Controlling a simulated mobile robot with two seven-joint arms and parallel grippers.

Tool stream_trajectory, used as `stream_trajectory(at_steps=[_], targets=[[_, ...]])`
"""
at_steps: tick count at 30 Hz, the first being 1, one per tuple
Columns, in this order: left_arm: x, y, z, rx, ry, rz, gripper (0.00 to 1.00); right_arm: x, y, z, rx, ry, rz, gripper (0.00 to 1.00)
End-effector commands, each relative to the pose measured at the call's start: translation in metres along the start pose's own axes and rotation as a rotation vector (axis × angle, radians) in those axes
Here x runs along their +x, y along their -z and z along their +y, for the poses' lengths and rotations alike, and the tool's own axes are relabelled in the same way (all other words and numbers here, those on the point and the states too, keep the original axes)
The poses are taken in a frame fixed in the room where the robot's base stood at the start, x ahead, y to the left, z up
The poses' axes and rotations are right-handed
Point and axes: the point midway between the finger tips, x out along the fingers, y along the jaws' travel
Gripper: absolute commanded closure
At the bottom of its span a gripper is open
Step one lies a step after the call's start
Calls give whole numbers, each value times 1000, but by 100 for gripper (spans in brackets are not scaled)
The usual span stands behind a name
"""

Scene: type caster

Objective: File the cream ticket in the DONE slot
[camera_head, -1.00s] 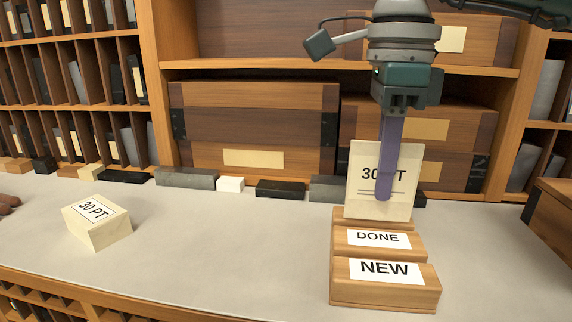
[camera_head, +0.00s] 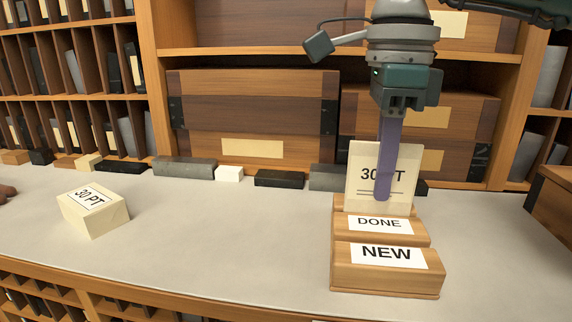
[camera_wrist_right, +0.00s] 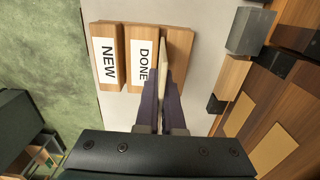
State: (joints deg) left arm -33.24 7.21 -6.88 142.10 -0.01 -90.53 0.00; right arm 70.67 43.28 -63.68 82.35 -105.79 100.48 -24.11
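The cream ticket (camera_head: 359,193), printed "30 PT", stands upright in the head view. My right gripper (camera_head: 383,192) is shut on it from above, with one finger across its front face. In the right wrist view the ticket shows edge-on as a thin pale strip (camera_wrist_right: 164,55) between the two fingers (camera_wrist_right: 161,100). The wooden rack has a front block labelled NEW (camera_head: 345,281) and a block labelled DONE (camera_head: 341,237) behind it. The ticket's lower edge is right behind the DONE block; how deep it sits in the slot is hard to tell.
A cream block (camera_head: 95,218) labelled "30 PT" lies on the grey counter (camera_head: 220,235) at left. Several grey, white and black blocks line the counter's back edge. Wooden drawers (camera_head: 250,110) stand behind. The counter between the cream block and the rack is clear.

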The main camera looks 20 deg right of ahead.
Motion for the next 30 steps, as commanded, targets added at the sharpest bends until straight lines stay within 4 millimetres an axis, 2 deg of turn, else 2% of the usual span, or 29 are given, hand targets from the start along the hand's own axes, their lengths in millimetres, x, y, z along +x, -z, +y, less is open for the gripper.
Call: stream_trajectory(at_steps=[26,30], targets=[[15,-4,3,-10,-8,1,0,19,0,0,0,0,1,100],[14,-4,3,-9,-7,1,0,18,0,0,0,0,1,83]])
